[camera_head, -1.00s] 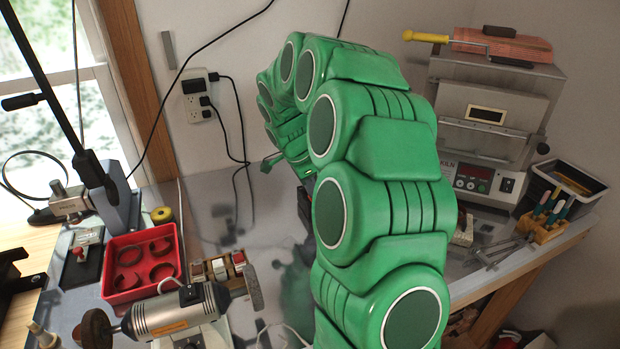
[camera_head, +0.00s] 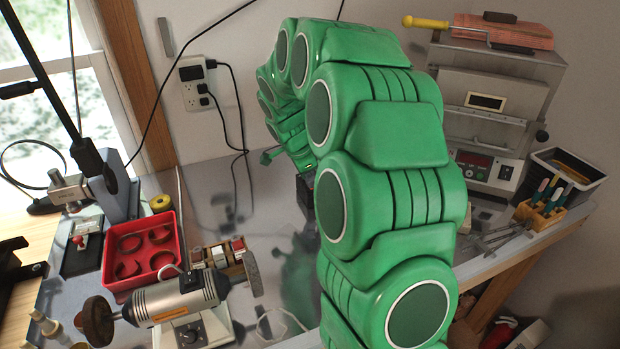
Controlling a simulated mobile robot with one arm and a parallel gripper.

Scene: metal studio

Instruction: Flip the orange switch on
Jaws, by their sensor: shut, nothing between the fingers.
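My green arm arches over the bench and curls down in the middle of the view. A dark part that appears to be my gripper (camera_head: 304,190) shows below the arm's end, left of the large arm links. It is shut and empty, and its fingertips are mostly hidden behind my arm. I cannot make out an orange switch for certain. It may be hidden behind my arm. A kiln (camera_head: 500,130) at the back right has a control panel with a dark rocker switch (camera_head: 506,172).
A bench grinder (camera_head: 180,300), a red tray (camera_head: 143,280) and a wooden block with small parts (camera_head: 225,257) stand at the left. A black bin (camera_head: 570,172) and a tool holder (camera_head: 540,212) stand at the right. Bare metal bench lies left of my gripper.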

